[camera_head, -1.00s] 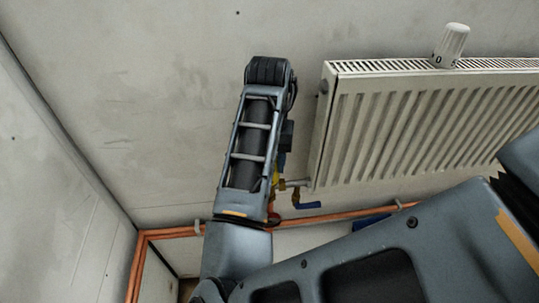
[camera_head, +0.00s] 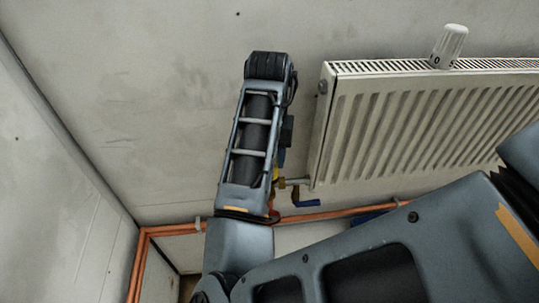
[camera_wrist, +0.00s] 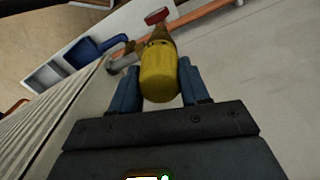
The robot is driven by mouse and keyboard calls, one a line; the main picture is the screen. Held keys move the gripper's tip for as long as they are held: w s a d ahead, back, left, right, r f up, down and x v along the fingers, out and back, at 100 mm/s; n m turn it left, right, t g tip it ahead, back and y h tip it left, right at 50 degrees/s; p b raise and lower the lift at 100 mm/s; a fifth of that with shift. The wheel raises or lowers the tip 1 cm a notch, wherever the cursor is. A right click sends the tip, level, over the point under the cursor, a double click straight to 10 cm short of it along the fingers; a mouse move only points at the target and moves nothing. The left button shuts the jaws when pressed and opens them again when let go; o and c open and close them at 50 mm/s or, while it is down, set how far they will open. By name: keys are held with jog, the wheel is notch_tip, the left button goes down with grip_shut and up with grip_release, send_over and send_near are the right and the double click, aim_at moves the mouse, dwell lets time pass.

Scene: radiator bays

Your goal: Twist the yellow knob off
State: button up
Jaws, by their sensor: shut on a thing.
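The yellow knob (camera_wrist: 158,76) is a ribbed cylinder on the brass valve at the lower left corner of the radiator (camera_head: 420,125). In the wrist view my gripper (camera_wrist: 159,88) has a blue finger on each side of the knob and is shut on it. The knob still lines up with the brass valve body (camera_wrist: 150,46) behind it. In the head view my arm hides most of the knob, and only a sliver of yellow shows beside the brass fitting (camera_head: 283,184).
A blue lever handle (camera_head: 305,203) sits below the radiator connection. Copper pipes (camera_head: 330,215) run along the wall foot. A white thermostat head (camera_head: 449,46) rests on the radiator top. A red handwheel (camera_wrist: 158,16) and a blue-and-white tray (camera_wrist: 68,66) show in the wrist view.

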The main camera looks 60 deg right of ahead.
jog(key=shift+r, duration=0.1)
jog(key=shift+r+p, duration=1.25)
jog(key=shift+r, duration=1.2)
